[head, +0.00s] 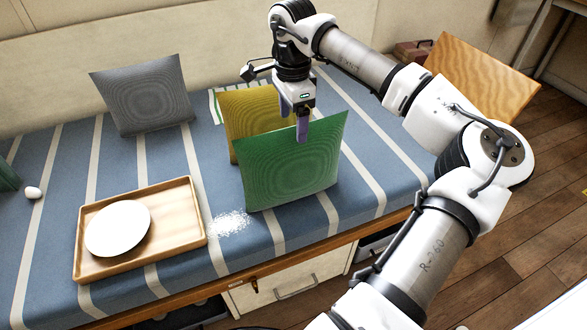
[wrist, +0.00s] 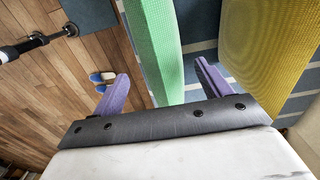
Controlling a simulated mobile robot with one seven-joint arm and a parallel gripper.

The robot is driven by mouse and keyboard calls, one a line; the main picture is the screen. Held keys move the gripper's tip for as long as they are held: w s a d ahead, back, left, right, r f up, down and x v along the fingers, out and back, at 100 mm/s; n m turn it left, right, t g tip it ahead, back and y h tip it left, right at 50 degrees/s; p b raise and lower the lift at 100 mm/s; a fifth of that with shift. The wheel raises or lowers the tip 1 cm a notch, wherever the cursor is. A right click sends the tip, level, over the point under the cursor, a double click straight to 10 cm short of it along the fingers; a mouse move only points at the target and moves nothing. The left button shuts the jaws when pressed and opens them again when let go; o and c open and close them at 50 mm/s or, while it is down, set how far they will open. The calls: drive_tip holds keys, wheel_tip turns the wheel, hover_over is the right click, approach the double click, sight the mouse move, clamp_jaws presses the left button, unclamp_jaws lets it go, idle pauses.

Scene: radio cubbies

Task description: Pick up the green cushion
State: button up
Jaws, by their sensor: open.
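The green cushion (head: 290,168) stands upright near the front edge of the striped bench. My gripper (head: 302,128) is above its top edge, pointing down, with one purple finger in front of the cushion's face. In the wrist view, my gripper (wrist: 161,72) is open, and the green cushion (wrist: 158,45) stands between its two purple fingers.
A yellow cushion (head: 250,112) stands close behind the green one, also in the wrist view (wrist: 268,50). A grey cushion (head: 142,95) leans at the back left. A wooden tray (head: 191,215) with a white plate (head: 118,228) lies at the left, beside white grains (head: 231,223).

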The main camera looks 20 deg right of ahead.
sight(294, 165)
wheel_tip(294, 165, down, 4)
drive_tip(key=shift+d+f+b, duration=0.1)
drive_tip(key=shift+f+b, duration=0.1)
drive_tip(key=shift+b, duration=0.1)
drive_tip(key=shift+r, duration=0.1)
drive_tip(key=c, duration=1.6)
